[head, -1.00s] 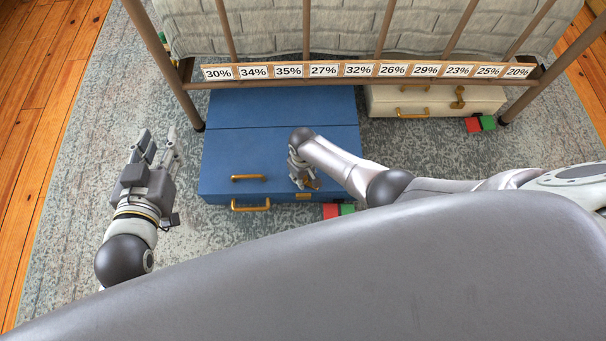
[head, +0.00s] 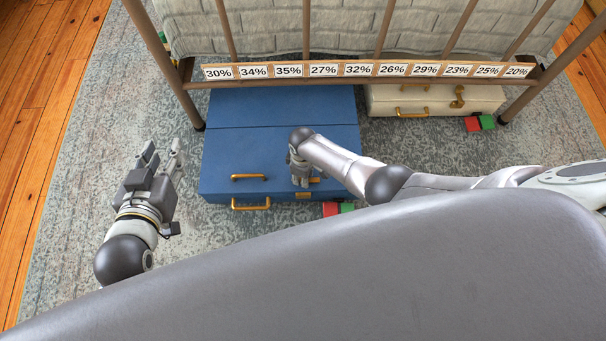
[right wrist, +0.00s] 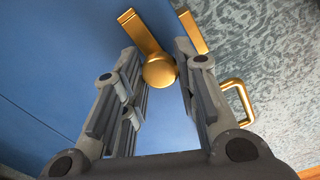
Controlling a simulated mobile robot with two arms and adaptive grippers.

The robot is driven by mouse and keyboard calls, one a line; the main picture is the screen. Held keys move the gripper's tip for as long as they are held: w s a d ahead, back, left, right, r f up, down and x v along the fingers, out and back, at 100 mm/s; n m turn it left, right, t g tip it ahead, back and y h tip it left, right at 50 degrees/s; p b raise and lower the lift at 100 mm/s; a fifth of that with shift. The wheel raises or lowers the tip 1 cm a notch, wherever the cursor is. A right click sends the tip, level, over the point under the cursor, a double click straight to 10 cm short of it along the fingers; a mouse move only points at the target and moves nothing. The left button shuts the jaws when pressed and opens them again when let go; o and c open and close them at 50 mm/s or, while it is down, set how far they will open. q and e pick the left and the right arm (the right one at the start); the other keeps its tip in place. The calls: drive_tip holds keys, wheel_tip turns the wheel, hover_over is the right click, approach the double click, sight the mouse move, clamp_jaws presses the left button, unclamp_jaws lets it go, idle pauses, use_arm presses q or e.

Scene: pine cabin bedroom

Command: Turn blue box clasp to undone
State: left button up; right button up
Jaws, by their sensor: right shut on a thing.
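The blue box (head: 225,150) lies on the rug with its lid down. Its gold clasp (right wrist: 158,72) has a round knob and a flat arm, at the top of the right wrist view. In the head view only a bit of the clasp (head: 315,180) shows beside my right gripper (head: 301,181). That gripper, also in the right wrist view (right wrist: 158,75), is shut on the clasp's knob, one finger on either side. A gold plate (head: 304,195) sits at the box's front edge below it. My left gripper (head: 163,150) is open and empty, left of the box.
A bed rail with percentage labels (head: 360,70) crosses above the back. A cream box (head: 430,100) stands at the back right.

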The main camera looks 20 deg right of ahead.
drive_tip(key=o, duration=1.1)
drive_tip(key=shift+c, duration=0.2)
drive_tip(key=shift+r, duration=0.15)
wheel_tip(320, 180, up, 12)
idle(0.6)
